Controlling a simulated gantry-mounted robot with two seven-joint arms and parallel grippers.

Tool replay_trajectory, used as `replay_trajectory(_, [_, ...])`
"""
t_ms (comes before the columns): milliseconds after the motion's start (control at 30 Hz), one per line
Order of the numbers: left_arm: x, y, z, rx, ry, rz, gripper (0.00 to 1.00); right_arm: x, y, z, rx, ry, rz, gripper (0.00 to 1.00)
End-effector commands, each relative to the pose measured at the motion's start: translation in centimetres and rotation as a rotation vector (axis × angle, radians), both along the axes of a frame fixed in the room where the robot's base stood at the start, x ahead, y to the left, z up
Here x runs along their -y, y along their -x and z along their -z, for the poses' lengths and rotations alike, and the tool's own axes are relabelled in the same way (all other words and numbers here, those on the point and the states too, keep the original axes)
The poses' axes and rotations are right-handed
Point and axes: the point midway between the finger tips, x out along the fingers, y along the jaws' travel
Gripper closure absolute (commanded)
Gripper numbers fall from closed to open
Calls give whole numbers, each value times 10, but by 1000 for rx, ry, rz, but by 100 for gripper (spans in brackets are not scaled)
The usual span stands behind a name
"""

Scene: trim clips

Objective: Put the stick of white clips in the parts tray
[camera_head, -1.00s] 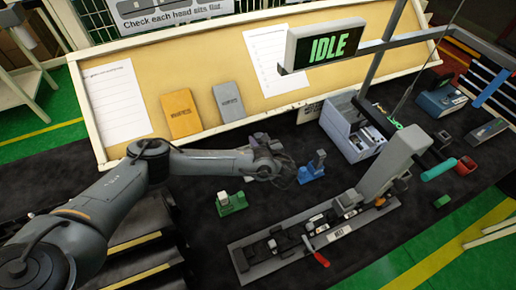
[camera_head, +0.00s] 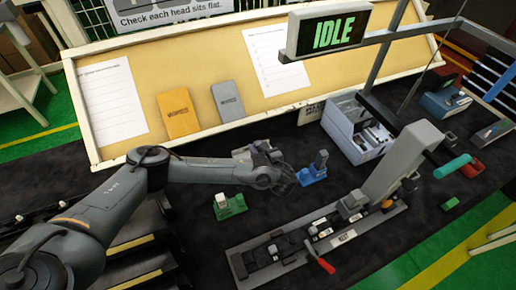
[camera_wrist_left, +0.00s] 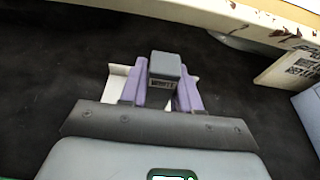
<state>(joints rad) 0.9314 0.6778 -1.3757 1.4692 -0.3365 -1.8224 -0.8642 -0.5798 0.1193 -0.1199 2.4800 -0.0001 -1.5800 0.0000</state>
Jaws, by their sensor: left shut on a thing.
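My left gripper (camera_head: 280,180) is over the black mat, just left of the blue stand. In the left wrist view its purple fingers (camera_wrist_left: 160,97) are shut on the stick of white clips (camera_wrist_left: 165,66). The stick has a grey block labelled "WHITE", and pale parts show on both sides of the fingers. In the head view the held stick is too hidden to make out. A pale grey open box with compartments (camera_head: 338,124), likely the parts tray, stands right of the gripper by the board. My right gripper is not in view.
A blue stand (camera_head: 313,174) with a grey block is close to the gripper. A green stand (camera_head: 229,208) with a white-grey block is nearer. A long grey fixture (camera_head: 290,246) with a red lever lies in front. The sloped board (camera_head: 200,92) rises behind.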

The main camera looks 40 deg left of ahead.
Motion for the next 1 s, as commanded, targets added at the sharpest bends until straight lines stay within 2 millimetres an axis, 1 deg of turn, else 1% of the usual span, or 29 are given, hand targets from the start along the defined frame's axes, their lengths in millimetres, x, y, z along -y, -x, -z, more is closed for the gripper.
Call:
replay_trajectory(33, [0, 0, 3, -1, 0, 0, 98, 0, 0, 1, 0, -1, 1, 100])
replay_trajectory(67, [0, 0, 2, -1, 0, 0, 64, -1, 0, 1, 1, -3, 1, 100])
replay_trajectory(200, [0, 0, 2, -1, 0, 0, 43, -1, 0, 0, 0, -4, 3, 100])
replay_trajectory(467, [0, 0, 1, -1, 0, 0, 43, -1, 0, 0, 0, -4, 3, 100])
replay_trajectory(600, [1, 0, -4, 0, 1, 1, 43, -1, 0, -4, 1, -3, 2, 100])
replay_trajectory(767, [16, 7, -12, -2, 1, 3, 43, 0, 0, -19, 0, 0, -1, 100])
replay_trajectory(1000, [53, 26, -26, -3, 2, 3, 43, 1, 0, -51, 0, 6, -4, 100])
